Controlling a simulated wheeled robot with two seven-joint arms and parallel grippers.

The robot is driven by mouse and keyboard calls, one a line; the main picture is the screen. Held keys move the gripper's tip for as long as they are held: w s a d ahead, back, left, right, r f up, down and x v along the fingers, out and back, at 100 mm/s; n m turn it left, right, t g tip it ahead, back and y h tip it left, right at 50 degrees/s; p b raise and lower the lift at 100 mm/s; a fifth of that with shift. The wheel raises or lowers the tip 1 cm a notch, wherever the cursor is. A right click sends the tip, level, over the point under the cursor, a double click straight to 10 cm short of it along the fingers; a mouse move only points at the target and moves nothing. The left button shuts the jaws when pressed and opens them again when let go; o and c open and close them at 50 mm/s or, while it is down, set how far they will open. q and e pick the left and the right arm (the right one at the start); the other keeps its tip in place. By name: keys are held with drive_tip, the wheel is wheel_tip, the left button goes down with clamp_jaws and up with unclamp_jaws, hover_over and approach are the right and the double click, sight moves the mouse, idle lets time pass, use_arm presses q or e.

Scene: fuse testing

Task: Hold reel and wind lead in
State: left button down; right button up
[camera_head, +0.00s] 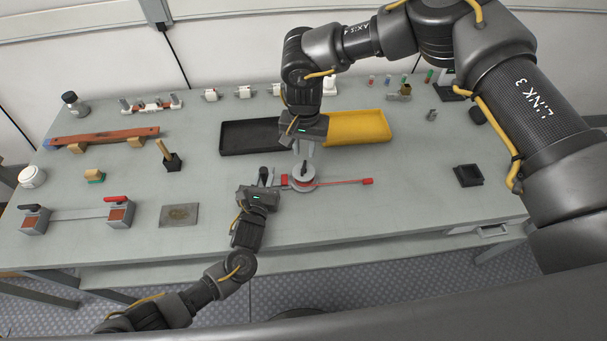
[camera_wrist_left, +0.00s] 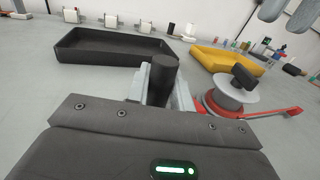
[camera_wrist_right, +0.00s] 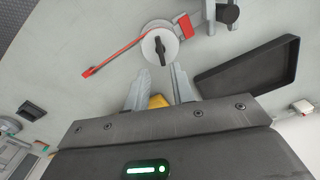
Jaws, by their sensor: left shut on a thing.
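The white reel (camera_head: 302,184) lies on the grey table with a black crank knob on top. A red lead (camera_head: 340,182) runs from it to the right and ends in a small red tip (camera_head: 368,181). My left gripper (camera_head: 266,179) is shut on the reel's black upright grip (camera_wrist_left: 163,80), left of the drum. My right gripper (camera_head: 305,150) points down just above and behind the reel. Its fingers (camera_wrist_right: 158,90) are apart and empty. The reel, its black knob (camera_wrist_right: 160,47) and the red bracket (camera_wrist_right: 186,26) show ahead of them.
A black tray (camera_head: 248,136) and a yellow tray (camera_head: 358,127) stand behind the reel. A small black box (camera_head: 468,175) sits at right.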

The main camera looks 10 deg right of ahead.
sight(304, 166)
drive_tip(key=shift+f, duration=3.35)
clamp_jaws()
